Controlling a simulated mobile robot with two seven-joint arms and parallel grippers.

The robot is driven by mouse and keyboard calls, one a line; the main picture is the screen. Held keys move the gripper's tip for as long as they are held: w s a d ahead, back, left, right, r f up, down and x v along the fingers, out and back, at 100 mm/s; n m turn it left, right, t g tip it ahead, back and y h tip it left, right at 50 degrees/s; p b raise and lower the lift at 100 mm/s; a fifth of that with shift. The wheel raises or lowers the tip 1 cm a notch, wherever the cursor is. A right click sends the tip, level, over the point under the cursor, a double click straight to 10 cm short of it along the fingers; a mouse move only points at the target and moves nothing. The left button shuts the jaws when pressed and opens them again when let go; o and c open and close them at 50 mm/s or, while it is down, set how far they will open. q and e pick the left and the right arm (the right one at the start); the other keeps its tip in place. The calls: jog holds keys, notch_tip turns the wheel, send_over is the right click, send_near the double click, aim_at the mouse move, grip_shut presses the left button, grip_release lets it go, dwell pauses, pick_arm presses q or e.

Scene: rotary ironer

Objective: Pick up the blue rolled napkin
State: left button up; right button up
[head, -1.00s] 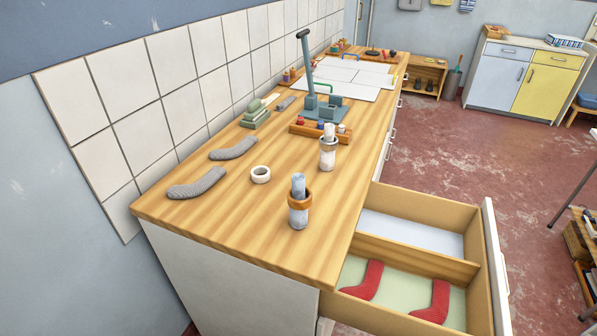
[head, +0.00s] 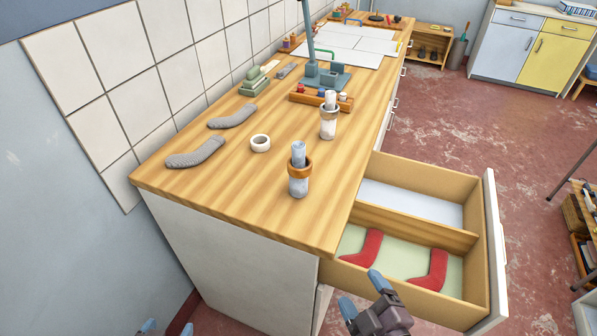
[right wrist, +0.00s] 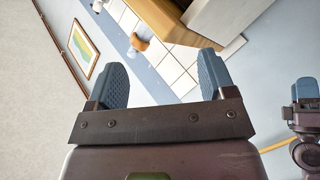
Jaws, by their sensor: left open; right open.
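The blue rolled napkin (head: 299,154) stands upright through a brown ring (head: 299,168) near the front end of the wooden counter in the head view. A second roll, whitish (head: 329,119), stands upright in a pale ring behind it. My right gripper (head: 361,294) is open and empty in front of the open drawer, to the right of and nearer than the napkin. Its spread fingers also show in the right wrist view (right wrist: 158,82), with nothing between them. My left gripper (head: 168,327) shows only its two separated fingertips at the bottom edge, left of the counter.
The wooden counter (head: 240,195) holds grey socks (head: 195,153), a white tape ring (head: 260,143) and a lever press (head: 310,60). An open drawer (head: 380,215) with two red socks (head: 428,270) juts out on the right. Tiled wall (head: 110,95) borders the counter's left.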

jog(key=s+a+r+n+g+y, duration=0.2)
jog(key=s+a+r+n+y, duration=0.45)
jog(key=a+n, duration=0.35)
jog(key=s+a+r+n+g+y, duration=0.2)
jog(key=s+a+r+n+y, duration=0.5)
jog(key=n, duration=0.5)
jog(key=m+t+h, duration=0.3)
jog(key=t+h, duration=0.3)
jog(key=h, duration=1.6)
send_near(295, 184)
jog(key=a, duration=0.1)
jog(key=a+f, duration=0.1)
jog(key=a, duration=0.1)
jog(key=shift+s+y, duration=0.25)
jog(key=h, duration=0.1)
jog(key=w+h, duration=0.1)
jog(key=d+h, duration=0.1)
jog(key=h, duration=0.1)
jog(key=shift+w+d+r+m+g, duration=0.1)
jog(key=shift+w+r+m+g, duration=0.2)
jog(key=shift+g, duration=0.1)
jog(key=x, duration=1.1)
jog(key=shift+w+d, duration=0.15)
jog(key=shift+w, duration=0.15)
jog(key=c, duration=1)
